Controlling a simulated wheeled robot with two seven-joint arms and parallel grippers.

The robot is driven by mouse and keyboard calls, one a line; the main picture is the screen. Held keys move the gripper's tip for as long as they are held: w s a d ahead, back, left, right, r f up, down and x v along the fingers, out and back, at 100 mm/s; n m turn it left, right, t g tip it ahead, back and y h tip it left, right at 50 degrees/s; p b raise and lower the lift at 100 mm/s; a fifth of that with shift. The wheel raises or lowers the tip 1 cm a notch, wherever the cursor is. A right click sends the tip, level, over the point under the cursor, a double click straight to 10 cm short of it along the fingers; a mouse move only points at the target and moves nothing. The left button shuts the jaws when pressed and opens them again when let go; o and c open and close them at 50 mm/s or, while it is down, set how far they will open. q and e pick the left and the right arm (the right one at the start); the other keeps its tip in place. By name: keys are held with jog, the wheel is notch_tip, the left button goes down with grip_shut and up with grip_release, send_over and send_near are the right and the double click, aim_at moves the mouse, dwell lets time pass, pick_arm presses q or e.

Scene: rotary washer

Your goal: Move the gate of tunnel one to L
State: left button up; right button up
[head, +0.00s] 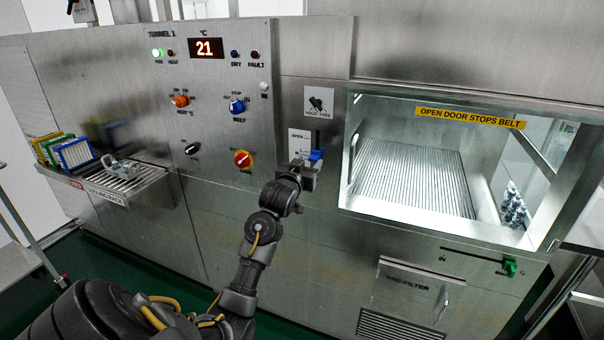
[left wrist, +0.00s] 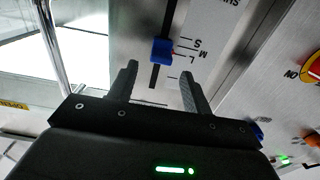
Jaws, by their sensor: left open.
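The gate of tunnel one has a blue slider knob (head: 316,155) on a dark vertical slot in the steel front, left of the open door. My left gripper (head: 303,172) is close below the knob in the head view. In the left wrist view its two fingers (left wrist: 159,78) are open and empty, with the knob just beyond the gap between their tips. My right gripper is out of view.
The control panel (head: 210,100) with knobs and a lit 21 display is left of the slot. The open chamber (head: 410,175) and its metal frame and handle are close on the right. A green-handled slider (head: 510,267) is lower right. A rack (head: 120,180) holds items at left.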

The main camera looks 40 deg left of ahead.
pick_arm(q)
jog(key=v, duration=0.5)
jog(key=shift+s+d+b, duration=0.15)
jog(key=shift+s+b, duration=0.15)
jog(key=shift+b, duration=0.05)
